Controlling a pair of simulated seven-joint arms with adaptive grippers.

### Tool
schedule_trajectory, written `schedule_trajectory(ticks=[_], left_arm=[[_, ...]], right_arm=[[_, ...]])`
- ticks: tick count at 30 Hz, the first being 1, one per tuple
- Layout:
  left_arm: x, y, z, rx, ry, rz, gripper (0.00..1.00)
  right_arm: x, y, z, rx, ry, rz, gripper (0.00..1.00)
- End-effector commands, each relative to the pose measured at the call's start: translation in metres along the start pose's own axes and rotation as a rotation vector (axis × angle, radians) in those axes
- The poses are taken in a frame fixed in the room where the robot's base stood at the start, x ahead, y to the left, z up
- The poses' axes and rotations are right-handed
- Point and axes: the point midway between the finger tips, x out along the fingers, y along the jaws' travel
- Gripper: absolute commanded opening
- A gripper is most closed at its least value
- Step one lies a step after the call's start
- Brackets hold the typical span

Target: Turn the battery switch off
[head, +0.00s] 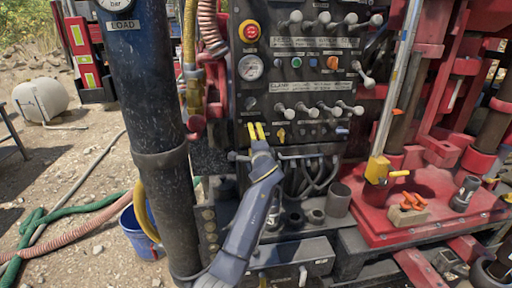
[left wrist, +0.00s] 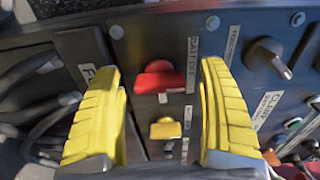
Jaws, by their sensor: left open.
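The battery switch is a red knob (left wrist: 160,77) on the dark panel, with a white label strip beside it that is hard to read. It lies between the two yellow fingers of my left gripper (left wrist: 160,68), which is open. The fingers stand on either side of the knob; I cannot tell whether they touch the panel. In the head view my left gripper (head: 256,131) is at the lower left of the control panel (head: 312,90) and hides the red knob. My right gripper is not in view.
A smaller yellow knob (left wrist: 165,130) sits just below the red one, also between the fingers. A black knob (left wrist: 270,57) is to the right. Rows of levers (head: 320,110) and a red emergency button (head: 250,31) are on the panel. Hoses (head: 315,175) hang below.

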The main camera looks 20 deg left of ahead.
Motion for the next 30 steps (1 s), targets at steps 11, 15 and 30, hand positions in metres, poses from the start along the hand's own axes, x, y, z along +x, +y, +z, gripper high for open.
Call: schedule_trajectory(ticks=[11,15,30], left_arm=[[-0.064,0.000,0.001,-0.003,-0.001,0.000,0.76],[-0.084,0.000,0.002,-0.003,-0.003,-0.001,0.76],[-0.110,-0.001,0.003,-0.001,-0.005,-0.003,0.76]], right_arm=[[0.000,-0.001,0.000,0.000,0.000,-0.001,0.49],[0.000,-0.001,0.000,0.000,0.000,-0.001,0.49],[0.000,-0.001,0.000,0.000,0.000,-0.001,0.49]])
